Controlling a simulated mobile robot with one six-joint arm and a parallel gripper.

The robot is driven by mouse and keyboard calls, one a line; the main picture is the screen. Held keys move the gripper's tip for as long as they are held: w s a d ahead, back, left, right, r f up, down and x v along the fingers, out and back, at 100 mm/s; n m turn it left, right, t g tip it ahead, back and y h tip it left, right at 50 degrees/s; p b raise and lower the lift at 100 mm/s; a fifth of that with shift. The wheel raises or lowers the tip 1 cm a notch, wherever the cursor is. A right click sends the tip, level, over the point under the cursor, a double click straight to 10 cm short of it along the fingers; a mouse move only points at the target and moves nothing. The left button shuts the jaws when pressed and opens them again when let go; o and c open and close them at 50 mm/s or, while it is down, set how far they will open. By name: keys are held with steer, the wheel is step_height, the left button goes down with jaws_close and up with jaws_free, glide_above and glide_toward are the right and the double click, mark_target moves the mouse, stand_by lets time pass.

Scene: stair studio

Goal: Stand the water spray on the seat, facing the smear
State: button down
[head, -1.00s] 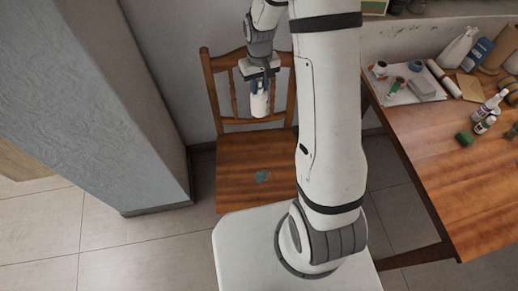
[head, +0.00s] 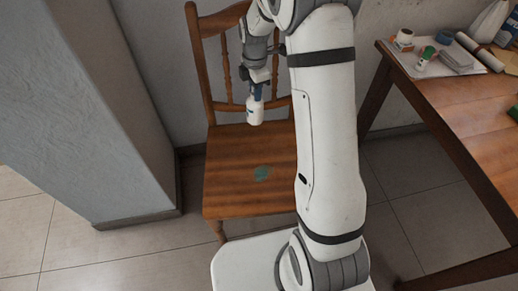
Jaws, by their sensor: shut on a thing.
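The water spray (head: 255,111) is a white bottle with a blue part near its top. It is upright in my gripper (head: 256,90), which is shut on its upper part. Its base is at or just above the back part of the wooden chair's seat (head: 235,180); I cannot tell whether it touches. The smear (head: 262,173) is a small green patch on the seat, in front of the bottle. Which way the nozzle faces is too small to tell.
The chair's backrest (head: 200,70) rises behind the bottle. A wooden table (head: 455,110) with a tray, jars and tubes stands at the right. A grey pillar (head: 95,120) stands at the left. The seat around the smear is clear.

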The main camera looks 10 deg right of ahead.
mark_target(255, 115)
steer(key=shift+w+f+n+b, duration=0.2)
steer(key=shift+f+n+b, duration=0.55)
steer(key=shift+f, duration=0.4)
step_height(255, 115, down, 9)
steer(key=shift+f+b, duration=0.15)
steer(key=shift+b, duration=1)
steer(key=shift+f, duration=0.15)
steer(key=c, duration=1.2)
jaws_free()
